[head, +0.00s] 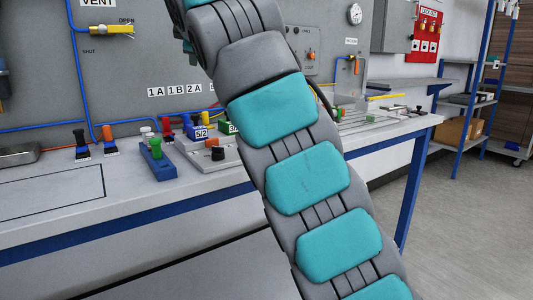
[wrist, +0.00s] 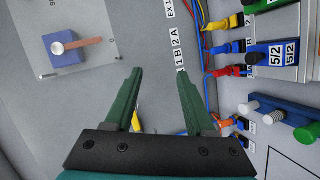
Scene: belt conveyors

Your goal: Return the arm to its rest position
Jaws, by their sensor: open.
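My gripper (wrist: 158,88) shows in the wrist view with its two green fingers spread apart and nothing between them. It faces the grey upright panel (wrist: 100,95), which carries the printed labels. In the head view my arm, grey with teal pads, rises from the lower right across the middle to the top. The gripper end of the arm is out of the head view at the top.
A workbench (head: 200,200) with a blue front edge runs below the panel. On it stand a blue block with a green knob (head: 157,163), coloured fittings and a 5/2 valve (wrist: 278,55). A yellow-handled vent valve (head: 112,30) is on the panel. Open floor (head: 460,220) lies at right.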

